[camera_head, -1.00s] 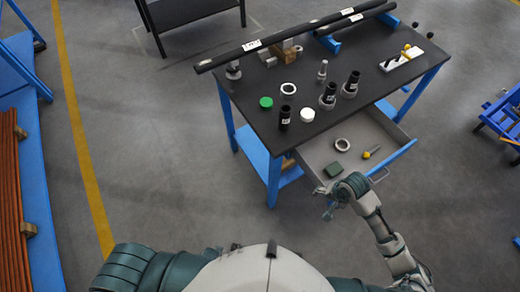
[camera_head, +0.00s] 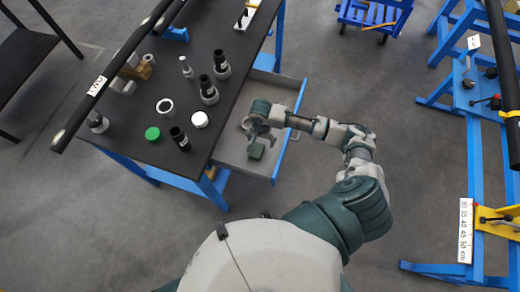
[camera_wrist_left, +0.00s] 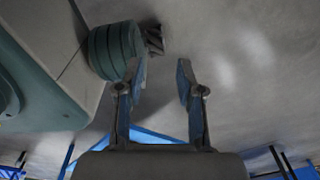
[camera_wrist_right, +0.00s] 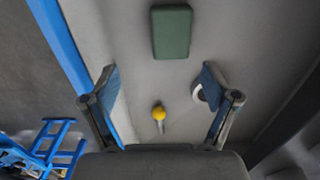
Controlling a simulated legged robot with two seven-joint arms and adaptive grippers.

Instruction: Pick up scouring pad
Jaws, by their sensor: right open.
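The scouring pad (camera_head: 257,150) is a dark green block lying flat in the open drawer (camera_head: 232,157) of the black-topped table. In the right wrist view the pad (camera_wrist_right: 171,32) shows whole, ahead of the fingertips and about midway between them. My right gripper (camera_head: 250,131) is above the drawer beside the pad; its fingers (camera_wrist_right: 160,75) are spread with nothing between them. My left gripper (camera_wrist_left: 155,75) shows only in the left wrist view, its fingers apart and empty.
A yellow-ended tool (camera_wrist_right: 159,113) and a grey ring (camera_wrist_right: 199,93) also lie in the drawer. The blue drawer front (camera_head: 288,142) stands at its edge. On the tabletop are a green disc (camera_head: 152,133), a white disc (camera_head: 199,119) and several dark cylinders.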

